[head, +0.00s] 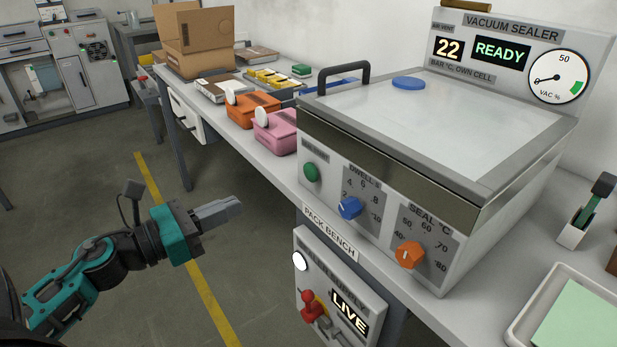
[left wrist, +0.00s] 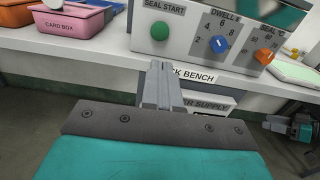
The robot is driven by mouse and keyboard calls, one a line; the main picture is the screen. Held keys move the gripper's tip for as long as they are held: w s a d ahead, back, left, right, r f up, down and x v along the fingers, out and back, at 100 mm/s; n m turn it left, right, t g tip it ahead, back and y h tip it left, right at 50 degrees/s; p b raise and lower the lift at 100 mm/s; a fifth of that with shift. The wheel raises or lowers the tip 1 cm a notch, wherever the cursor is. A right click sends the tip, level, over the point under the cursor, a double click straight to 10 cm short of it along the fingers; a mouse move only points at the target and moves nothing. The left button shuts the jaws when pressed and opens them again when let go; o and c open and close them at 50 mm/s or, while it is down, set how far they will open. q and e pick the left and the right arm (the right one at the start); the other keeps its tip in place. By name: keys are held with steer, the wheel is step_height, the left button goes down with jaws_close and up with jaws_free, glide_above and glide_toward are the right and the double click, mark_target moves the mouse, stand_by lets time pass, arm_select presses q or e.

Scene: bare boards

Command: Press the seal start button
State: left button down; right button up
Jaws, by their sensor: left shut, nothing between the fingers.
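The green seal start button (head: 311,172) is on the left of the vacuum sealer's front panel. In the left wrist view the green button (left wrist: 160,30) shows under a "SEAL START" label, just beyond my fingertips. My left gripper (head: 238,204) is shut and empty, in the air in front of the bench, left of the button and apart from it. Its fingers also show in the left wrist view (left wrist: 158,68). The vacuum sealer (head: 420,125) has its lid down, and its display reads 22 and READY. My right gripper is not clearly in view in the head view.
A blue dwell knob (head: 349,208) and an orange seal knob (head: 410,254) sit right of the button. Below the bench edge is a power supply box (head: 337,290) with a red lever and LIVE sign. Pink (head: 276,132) and orange (head: 252,109) boxes stand left of the sealer.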

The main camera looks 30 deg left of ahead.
arm_select(q)
steer(key=p, duration=0.1)
glide_toward(308, 174)
steer(key=x, duration=0.6)
steer(key=shift+w+d, duration=0.15)
steer(key=shift+w, duration=0.2)
steer(key=shift+w, duration=0.1)
stand_by(0.5)
